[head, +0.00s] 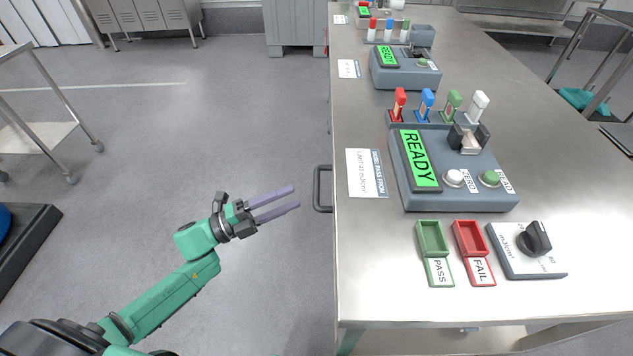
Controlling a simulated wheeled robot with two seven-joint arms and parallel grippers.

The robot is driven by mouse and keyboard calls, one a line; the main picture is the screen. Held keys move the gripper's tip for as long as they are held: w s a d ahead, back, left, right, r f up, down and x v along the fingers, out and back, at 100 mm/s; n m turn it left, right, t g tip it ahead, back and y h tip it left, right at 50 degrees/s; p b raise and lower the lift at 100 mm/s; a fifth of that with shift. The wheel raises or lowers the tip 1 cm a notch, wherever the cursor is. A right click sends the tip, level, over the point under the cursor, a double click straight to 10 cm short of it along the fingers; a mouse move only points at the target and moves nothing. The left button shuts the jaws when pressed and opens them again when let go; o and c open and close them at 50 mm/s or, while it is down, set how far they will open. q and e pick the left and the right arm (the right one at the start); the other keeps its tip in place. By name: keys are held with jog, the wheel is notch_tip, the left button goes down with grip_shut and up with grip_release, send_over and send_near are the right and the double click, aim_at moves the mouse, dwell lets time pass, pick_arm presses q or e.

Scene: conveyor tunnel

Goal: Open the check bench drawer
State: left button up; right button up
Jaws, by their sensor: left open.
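The check bench (395,305) is a long steel bench on the right side of the head view. A dark bar handle (318,189) stands out from its left side. The drawer front behind the handle is hidden by the bench top's edge, and I see no gap that shows it open. My left gripper (296,198) is open and empty. Its two purple fingers point right toward the handle, a short way left of it and not visibly touching it. My right gripper is not in view.
On the bench are a tester (448,190) reading READY, a green PASS tray (433,238), a red FAIL tray (471,238), a knob box (527,262) and a card (367,173). A second tester (405,78) stands farther back.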

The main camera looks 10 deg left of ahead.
aim_at(316, 184)
pick_arm(q)
jog(key=x, duration=0.7)
jog(key=shift+w+d+p, duration=0.25)
jog(key=shift+p, duration=0.05)
grip_shut()
dwell(0.9)
